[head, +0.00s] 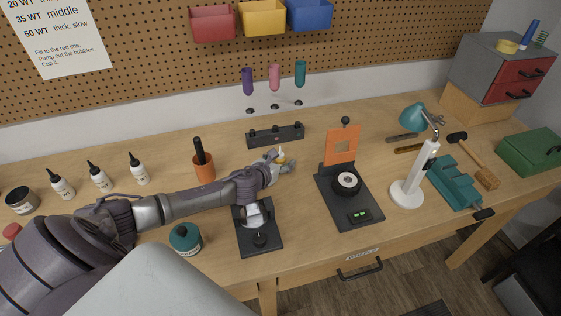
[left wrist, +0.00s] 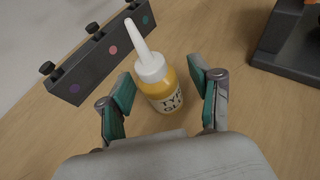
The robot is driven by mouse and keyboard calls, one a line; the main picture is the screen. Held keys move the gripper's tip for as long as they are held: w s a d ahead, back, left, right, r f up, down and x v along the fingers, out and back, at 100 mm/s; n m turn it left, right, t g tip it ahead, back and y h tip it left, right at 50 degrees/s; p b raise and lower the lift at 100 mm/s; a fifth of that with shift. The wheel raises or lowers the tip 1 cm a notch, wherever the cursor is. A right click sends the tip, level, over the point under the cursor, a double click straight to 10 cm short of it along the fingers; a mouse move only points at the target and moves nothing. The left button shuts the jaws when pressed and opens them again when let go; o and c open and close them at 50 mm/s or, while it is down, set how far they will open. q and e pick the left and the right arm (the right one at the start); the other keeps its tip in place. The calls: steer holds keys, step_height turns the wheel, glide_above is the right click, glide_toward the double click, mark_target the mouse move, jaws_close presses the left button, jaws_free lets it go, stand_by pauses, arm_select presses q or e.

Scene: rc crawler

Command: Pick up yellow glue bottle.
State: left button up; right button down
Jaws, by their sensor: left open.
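The yellow glue bottle (left wrist: 163,92) stands on the workbench in the left wrist view, with a white cap and pointed nozzle and a label only partly readable. My left gripper (left wrist: 163,96) is open, with one teal-padded finger on either side of the bottle. I cannot tell whether either finger touches it. In the head view my left gripper (head: 281,166) is at the middle of the bench, and only a small part of the glue bottle (head: 281,157) shows behind it. My right gripper is not in view.
A black rack (head: 275,136) with colored dots stands just behind the bottle. A black stand with an orange plate (head: 343,145) is to the right. An orange cup (head: 204,169) and several white bottles (head: 139,170) are to the left. A white lamp (head: 409,190) stands farther right.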

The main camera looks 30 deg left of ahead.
arm_select(q)
steer(key=shift+s, duration=0.1)
jaws_close()
